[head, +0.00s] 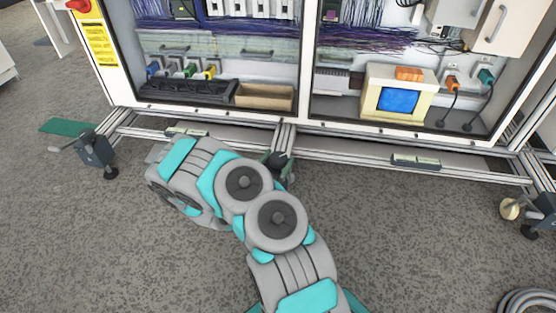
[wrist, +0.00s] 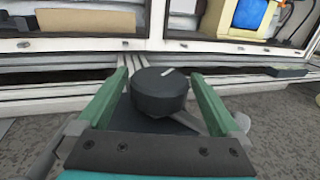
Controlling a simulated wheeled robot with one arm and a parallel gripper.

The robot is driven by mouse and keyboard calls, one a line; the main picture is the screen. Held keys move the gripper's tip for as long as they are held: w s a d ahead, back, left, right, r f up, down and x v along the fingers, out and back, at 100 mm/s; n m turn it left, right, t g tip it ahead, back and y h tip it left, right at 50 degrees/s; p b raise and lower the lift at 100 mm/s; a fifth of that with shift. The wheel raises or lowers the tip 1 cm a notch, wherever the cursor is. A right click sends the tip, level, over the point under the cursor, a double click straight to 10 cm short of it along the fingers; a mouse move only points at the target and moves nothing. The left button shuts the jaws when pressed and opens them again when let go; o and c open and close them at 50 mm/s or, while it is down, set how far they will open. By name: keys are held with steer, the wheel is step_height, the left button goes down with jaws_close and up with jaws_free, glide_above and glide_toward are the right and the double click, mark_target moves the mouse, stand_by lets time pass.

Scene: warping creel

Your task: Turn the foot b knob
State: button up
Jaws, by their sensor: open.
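A round black knob (wrist: 160,92) with a white line mark on its top sits between the two green fingers of my gripper (wrist: 158,80) in the wrist view. The fingers stand apart, one on each side of it, with a gap at least on the right. A grey lever-like piece shows behind the knob at lower right. In the head view the dark knob (head: 279,161) is at the cabinet's middle foot, partly hidden by my arm. No label is readable, so I cannot tell from lettering that it is foot b.
A left foot (head: 95,150) and a right foot (head: 537,212) carry the cabinet's frame. The aluminium rail (head: 430,168) runs low along the front. A green plate (head: 67,127) lies at left. Grey floor is free in front, with a coiled hose (head: 528,302) at lower right.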

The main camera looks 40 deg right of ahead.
steer(key=c, duration=1.2)
steer(key=shift+o, duration=0.2)
steer(key=shift+g, duration=0.3)
steer(key=m+g+h, duration=0.1)
steer(key=m+g, duration=0.2)
steer(key=g, duration=0.1)
steer(key=shift+w+m+g, duration=0.15)
steer(key=shift+m+g, duration=0.15)
steer(key=shift+g, duration=0.1)
steer(key=shift+m+g, duration=0.95)
steer(key=shift+g, duration=0.6)
steer(key=shift+m+g, duration=0.95)
steer(key=shift+g, duration=0.6)
steer(key=shift+m+g, duration=0.3)
steer(key=o, duration=1.2)
steer(key=shift+c, duration=0.2)
